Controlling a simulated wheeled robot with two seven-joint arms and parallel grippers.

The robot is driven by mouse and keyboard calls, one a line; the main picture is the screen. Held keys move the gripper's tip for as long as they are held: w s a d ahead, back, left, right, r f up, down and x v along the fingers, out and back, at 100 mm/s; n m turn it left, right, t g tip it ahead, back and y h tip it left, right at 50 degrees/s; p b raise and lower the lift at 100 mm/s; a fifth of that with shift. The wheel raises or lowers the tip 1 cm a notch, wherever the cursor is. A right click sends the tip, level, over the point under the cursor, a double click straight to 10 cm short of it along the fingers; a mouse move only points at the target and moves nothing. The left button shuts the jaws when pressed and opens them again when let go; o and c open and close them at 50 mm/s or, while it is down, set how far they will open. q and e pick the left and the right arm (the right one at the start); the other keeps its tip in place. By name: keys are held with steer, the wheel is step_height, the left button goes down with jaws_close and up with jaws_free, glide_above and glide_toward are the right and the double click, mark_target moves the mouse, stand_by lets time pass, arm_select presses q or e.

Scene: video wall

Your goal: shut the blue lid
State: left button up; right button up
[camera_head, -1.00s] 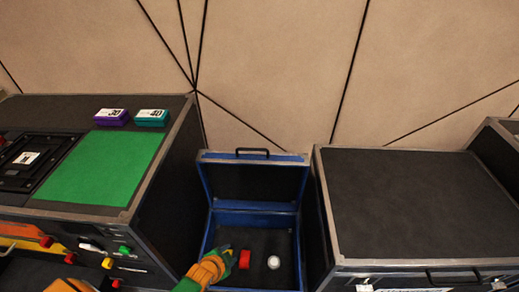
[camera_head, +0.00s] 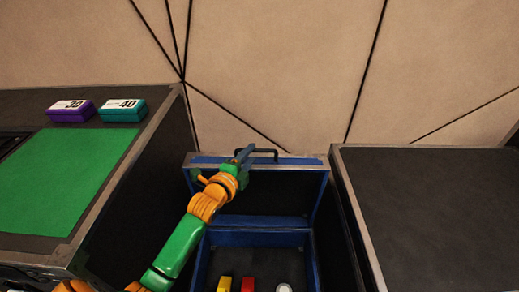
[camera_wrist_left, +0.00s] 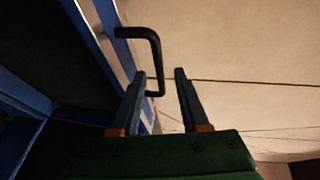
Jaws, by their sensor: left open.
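The blue lid (camera_head: 290,161) stands open and upright at the back of the blue case (camera_head: 265,239), its dark inside facing me. A black handle (camera_head: 264,151) sits on the lid's top edge. My left gripper (camera_head: 244,153) is open at the lid's top edge, by the left part of the handle. In the left wrist view, the handle (camera_wrist_left: 155,48) shows between the tips of my open left gripper (camera_wrist_left: 160,73); I cannot tell whether they touch it. The lid's blue edge (camera_wrist_left: 112,42) runs along the left there. My right gripper is out of view.
A yellow block (camera_head: 224,284), a red block (camera_head: 248,284) and a white round thing (camera_head: 284,288) are inside the case. Dark cabinets flank it: the left one has a green mat (camera_head: 65,180) and two small boxes; the right one's top (camera_head: 440,215) is bare.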

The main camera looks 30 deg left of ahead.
mark_target(256, 150)
arm_select(q)
steer(key=w+b, duration=0.1)
steer(key=w, duration=0.2)
steer(key=w+f+b, duration=0.1)
steer(key=w, duration=0.1)
steer(key=shift+w+a+f, duration=0.15)
steer(key=shift+w+f, duration=0.05)
steer(key=shift+w, duration=0.2)
steer(key=shift+w+b, duration=0.35)
steer(key=shift+w, duration=0.25)
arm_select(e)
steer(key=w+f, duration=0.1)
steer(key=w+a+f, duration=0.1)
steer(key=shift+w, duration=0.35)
arm_select(q)
jaws_close()
